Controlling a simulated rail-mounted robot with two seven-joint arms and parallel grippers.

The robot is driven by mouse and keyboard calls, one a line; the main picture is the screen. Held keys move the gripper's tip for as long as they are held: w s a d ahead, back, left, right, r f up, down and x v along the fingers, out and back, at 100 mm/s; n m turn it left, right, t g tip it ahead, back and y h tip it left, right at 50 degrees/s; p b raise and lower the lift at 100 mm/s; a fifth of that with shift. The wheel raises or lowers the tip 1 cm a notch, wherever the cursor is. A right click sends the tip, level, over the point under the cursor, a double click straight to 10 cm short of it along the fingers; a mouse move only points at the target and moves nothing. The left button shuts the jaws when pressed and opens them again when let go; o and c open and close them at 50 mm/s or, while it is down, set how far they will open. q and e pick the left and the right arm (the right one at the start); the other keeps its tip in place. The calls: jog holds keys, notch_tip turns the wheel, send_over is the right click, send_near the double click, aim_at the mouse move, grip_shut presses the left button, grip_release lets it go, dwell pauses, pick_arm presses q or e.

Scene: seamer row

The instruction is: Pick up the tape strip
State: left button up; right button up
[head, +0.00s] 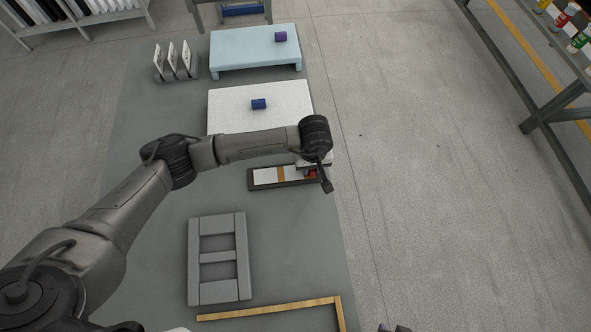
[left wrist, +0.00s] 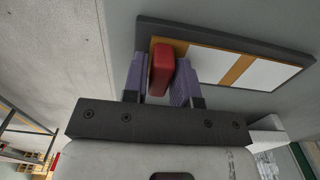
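A dark shallow tray (head: 253,187) holds white pieces with tan strips across it; the tray also shows in the left wrist view (left wrist: 215,33). Which piece is the tape strip is not clear; a tan strip (head: 281,174) shows between the white pieces, also in the left wrist view (left wrist: 238,69). A red block (left wrist: 161,68) stands at the tray's end, between the purple fingers of my left gripper (left wrist: 160,82). The fingers are very close to its sides; whether they press on it cannot be told. Small dark tips at the head view's bottom edge may be my right gripper (head: 394,328).
A grey frame (head: 241,258) and a wooden L-shaped edge (head: 270,310) lie nearer me. A white board (head: 230,105) with a blue cylinder (head: 259,104), a light-blue stand (head: 235,50) with a purple cylinder (head: 280,36), and a card rack (head: 178,73) stand beyond.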

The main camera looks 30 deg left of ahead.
pick_arm(q)
grip_shut()
jog(key=shift+r, duration=0.1)
